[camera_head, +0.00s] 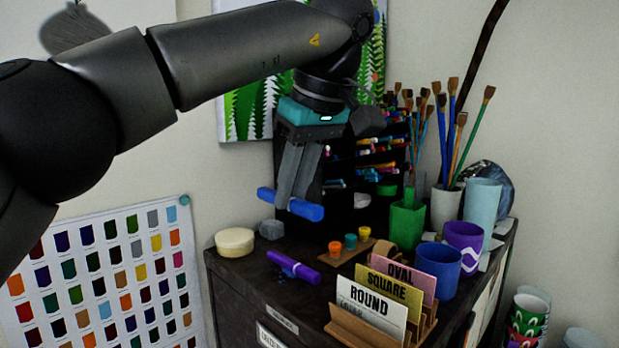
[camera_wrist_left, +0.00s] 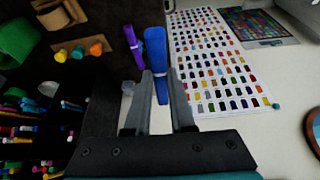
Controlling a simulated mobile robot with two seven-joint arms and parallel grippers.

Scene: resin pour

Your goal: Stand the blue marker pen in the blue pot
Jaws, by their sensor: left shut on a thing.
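The blue marker pen (camera_head: 311,211) is held across the fingers of my left gripper (camera_head: 291,203), lying nearly level above the dark cabinet top. In the left wrist view the blue marker (camera_wrist_left: 155,52) sits between the two fingers of my left gripper (camera_wrist_left: 159,82), which are shut on it. The blue pot (camera_head: 446,262) stands at the right front of the cabinet top, right of the held marker and apart from it. Its inside is partly seen and looks empty. My right gripper is not in view.
A purple marker (camera_head: 293,266) lies below the held one. Card signs (camera_head: 372,306) stand just in front of the blue pot. A purple pot (camera_head: 463,240), green pot (camera_head: 407,222) and brush jar (camera_head: 445,207) stand behind it. Small paint pots (camera_head: 350,241) are between.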

